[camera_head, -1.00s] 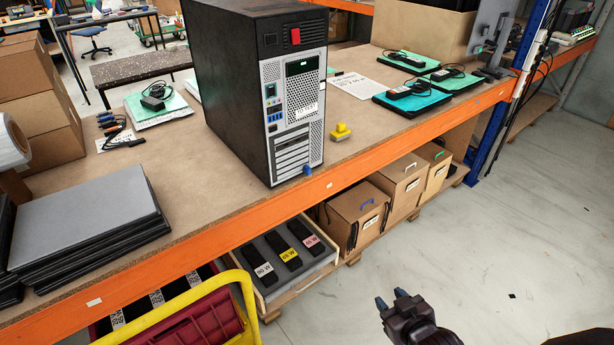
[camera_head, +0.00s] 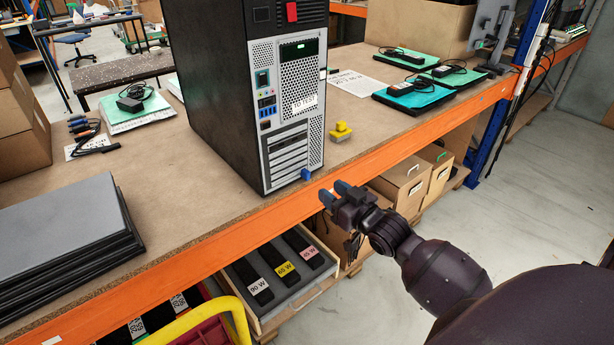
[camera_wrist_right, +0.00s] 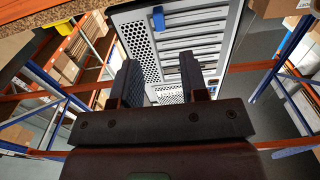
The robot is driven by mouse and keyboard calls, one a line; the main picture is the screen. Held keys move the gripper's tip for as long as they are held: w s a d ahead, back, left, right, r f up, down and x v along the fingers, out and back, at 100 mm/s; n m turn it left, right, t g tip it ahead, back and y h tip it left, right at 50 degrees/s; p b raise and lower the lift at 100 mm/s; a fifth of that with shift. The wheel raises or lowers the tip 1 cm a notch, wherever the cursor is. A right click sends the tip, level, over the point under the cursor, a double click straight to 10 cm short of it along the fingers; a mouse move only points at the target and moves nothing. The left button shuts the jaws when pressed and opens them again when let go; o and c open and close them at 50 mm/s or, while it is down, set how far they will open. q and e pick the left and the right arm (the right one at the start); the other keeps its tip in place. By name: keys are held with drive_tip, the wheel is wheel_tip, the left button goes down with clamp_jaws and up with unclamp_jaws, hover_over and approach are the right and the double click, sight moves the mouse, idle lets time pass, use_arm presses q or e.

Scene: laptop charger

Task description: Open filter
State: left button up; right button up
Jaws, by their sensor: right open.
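The black computer tower (camera_head: 213,90) stands on the workbench with its grey panel (camera_head: 293,110) facing the front right. A blue tab (camera_head: 305,174) sticks out at the panel's lower right corner. My right gripper (camera_head: 334,193) is open and empty, in front of the bench's orange edge and a little right of the blue tab in the head view, apart from it. In the right wrist view the panel (camera_wrist_right: 185,45) lies beyond the open fingers of my right gripper (camera_wrist_right: 160,80), and the blue tab (camera_wrist_right: 158,18) is near the top. My left gripper is out of view.
A yellow piece (camera_head: 340,132) sits right of the tower. Dark laptops (camera_head: 60,225) are stacked at left; more (camera_head: 415,97) lie at right. Below the bench are a drawer (camera_head: 265,308) of labelled chargers and cardboard boxes (camera_head: 405,185). The orange beam (camera_head: 230,243) edges the bench.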

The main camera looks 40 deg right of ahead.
sight(309, 175)
drive_tip(key=w, duration=0.8)
drive_tip(key=shift+w+a+f+b, duration=0.1)
drive_tip(key=shift+w+a+b, duration=0.1)
drive_tip(key=shift+a+b, duration=0.15)
drive_tip(key=shift+c, duration=0.4)
clamp_jaws()
